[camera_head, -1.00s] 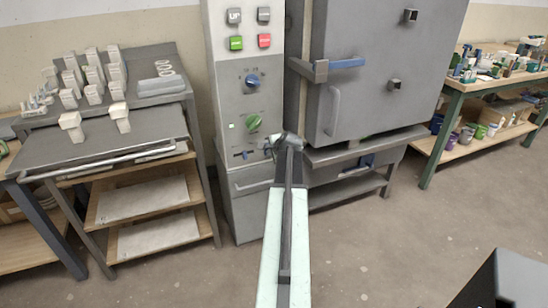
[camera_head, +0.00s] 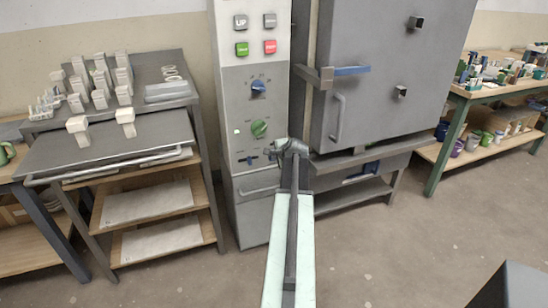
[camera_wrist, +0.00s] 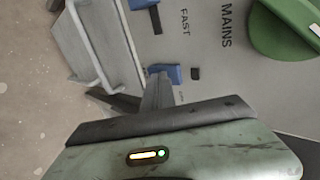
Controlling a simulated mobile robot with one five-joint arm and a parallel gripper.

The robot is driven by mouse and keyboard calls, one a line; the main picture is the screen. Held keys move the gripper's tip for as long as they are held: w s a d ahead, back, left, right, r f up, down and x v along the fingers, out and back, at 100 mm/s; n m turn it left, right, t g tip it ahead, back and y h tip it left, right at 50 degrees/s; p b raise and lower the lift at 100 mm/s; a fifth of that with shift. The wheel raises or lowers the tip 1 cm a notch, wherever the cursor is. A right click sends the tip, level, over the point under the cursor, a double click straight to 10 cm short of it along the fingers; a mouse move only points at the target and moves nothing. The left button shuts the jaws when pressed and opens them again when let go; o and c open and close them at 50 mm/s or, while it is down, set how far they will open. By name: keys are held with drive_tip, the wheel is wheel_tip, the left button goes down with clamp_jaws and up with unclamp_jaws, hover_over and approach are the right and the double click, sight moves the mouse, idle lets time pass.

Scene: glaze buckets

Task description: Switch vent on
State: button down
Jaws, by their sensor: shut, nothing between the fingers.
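The grey control panel (camera_head: 242,100) stands upright in the middle of the head view. It carries a blue dial (camera_head: 258,87), a green knob (camera_head: 259,129) and a small blue slider (camera_head: 251,160) lower down. No vent label is readable. In the wrist view the green knob (camera_wrist: 290,25) is beside the word MAINS, and FAST is printed near the blue parts. My gripper (camera_head: 290,147) is shut and empty at the lower right of the panel. In the wrist view its fingertips (camera_wrist: 158,85) are right by a blue switch piece (camera_wrist: 168,73); I cannot tell whether they touch.
A grey kiln (camera_head: 370,80) with a blue-handled latch (camera_head: 350,70) stands right of the panel. A rack with a grey top (camera_head: 110,150) is close on the left. A workbench (camera_head: 500,90) is at far right. Open floor lies in front.

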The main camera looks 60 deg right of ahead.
drive_tip(key=shift+a+r, duration=0.1)
drive_tip(key=shift+r, duration=0.05)
drive_tip(key=p+v, duration=0.7)
drive_tip(key=v, duration=0.6)
drive_tip(key=shift+s+a, duration=0.3)
drive_tip(key=shift+s, duration=0.1)
